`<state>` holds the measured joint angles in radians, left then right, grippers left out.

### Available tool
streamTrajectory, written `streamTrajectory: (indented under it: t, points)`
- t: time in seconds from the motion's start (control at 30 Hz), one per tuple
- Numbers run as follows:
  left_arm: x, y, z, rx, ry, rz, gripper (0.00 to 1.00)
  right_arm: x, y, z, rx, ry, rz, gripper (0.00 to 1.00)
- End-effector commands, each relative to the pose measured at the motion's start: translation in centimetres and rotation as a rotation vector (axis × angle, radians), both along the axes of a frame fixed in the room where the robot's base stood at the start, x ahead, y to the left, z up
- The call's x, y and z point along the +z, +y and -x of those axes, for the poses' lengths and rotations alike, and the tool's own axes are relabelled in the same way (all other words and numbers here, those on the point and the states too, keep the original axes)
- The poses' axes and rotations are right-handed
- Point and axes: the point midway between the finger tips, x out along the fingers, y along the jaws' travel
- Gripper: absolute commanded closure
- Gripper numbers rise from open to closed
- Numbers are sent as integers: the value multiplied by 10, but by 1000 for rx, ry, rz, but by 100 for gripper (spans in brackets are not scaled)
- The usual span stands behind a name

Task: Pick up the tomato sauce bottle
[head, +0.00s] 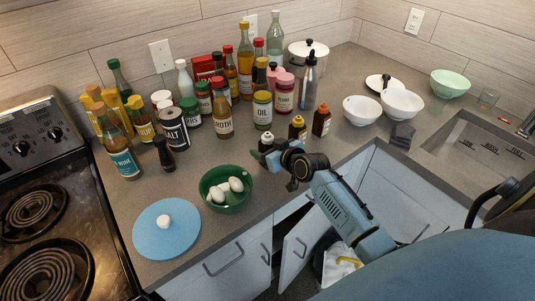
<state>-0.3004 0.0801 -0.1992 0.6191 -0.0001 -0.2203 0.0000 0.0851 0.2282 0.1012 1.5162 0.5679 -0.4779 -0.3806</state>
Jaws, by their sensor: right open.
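No label that I can read says tomato sauce. Taller red-capped bottles (230,72) stand farther back. My right gripper (274,170) is open and empty near the counter's front edge, in front of the dark bottle and apart from the red-brown one. My left gripper is out of view.
A green bowl with eggs (212,206) and a blue lid (166,236) lie left of the gripper. Many jars and bottles crowd behind. White bowls (362,111) and a sink (473,150) are on the right. A cabinet door (303,246) hangs open below.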

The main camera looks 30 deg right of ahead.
Motion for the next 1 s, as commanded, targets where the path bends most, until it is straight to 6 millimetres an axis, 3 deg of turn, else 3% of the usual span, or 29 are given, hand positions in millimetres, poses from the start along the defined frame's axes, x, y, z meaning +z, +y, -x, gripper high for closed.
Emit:
streamTrajectory:
  t: [0.23,0.67,0.87,1.0]
  points:
    - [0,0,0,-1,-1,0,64,0,0,-1,0,0,0,33]
    - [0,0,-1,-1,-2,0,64,1,0,-1,-1,-3,0,87]
    - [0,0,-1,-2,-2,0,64,1,0,-1,-1,-3,0,87]
    - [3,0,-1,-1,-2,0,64,15,0,-2,0,-6,0,87]
